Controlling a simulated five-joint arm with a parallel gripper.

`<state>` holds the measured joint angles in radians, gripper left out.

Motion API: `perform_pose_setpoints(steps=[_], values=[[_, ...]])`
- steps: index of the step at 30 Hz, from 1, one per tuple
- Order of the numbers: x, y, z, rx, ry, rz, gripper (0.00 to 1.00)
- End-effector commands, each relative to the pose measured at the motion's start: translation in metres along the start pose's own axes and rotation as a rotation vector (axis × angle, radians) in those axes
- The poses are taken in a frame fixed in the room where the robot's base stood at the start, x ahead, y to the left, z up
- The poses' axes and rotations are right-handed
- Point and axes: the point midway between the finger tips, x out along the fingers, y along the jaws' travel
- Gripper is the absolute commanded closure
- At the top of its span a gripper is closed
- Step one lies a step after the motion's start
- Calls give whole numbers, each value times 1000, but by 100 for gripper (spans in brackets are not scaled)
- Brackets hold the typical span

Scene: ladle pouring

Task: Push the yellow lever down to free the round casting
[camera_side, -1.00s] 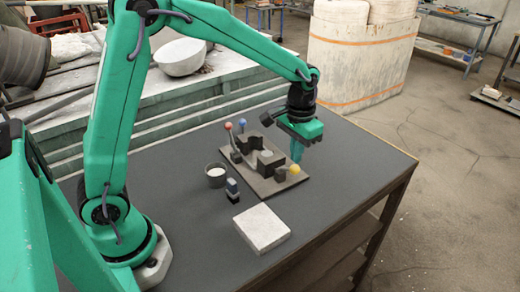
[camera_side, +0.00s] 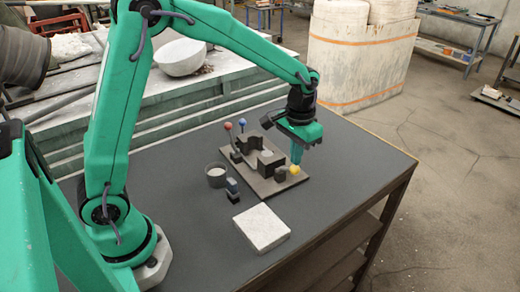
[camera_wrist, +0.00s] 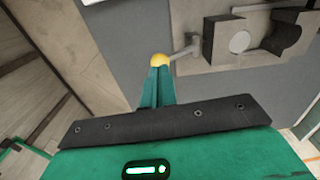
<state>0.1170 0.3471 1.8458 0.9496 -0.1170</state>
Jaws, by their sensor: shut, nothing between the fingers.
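The yellow lever knob (camera_side: 295,170) is at the front right of the brown fixture plate. It also shows in the wrist view (camera_wrist: 160,60), on a grey arm running to a pivot on the plate. My gripper (camera_side: 297,161) is shut and empty, pointing down with its fingertips at the knob. In the wrist view the fingertips (camera_wrist: 157,74) meet the knob's edge; I cannot tell whether they press on it. The round grey casting (camera_wrist: 240,41) sits among dark blocks on the plate and shows small in the side view (camera_side: 266,154).
A red-knobbed lever (camera_side: 228,126) and a blue-knobbed lever (camera_side: 242,122) stand at the fixture's back. A grey cup (camera_side: 216,175) and a dark block with a bluish piece (camera_side: 232,186) stand left of it. A pale slab (camera_side: 261,228) lies in front. The table's right side is clear.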

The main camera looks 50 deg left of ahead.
Motion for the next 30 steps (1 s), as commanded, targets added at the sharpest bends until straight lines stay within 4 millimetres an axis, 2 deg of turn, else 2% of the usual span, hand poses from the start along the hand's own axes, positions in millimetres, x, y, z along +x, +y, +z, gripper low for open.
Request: perform_pose_setpoints(steps=[30], values=[[18,4,1,0,-1,0,100]])
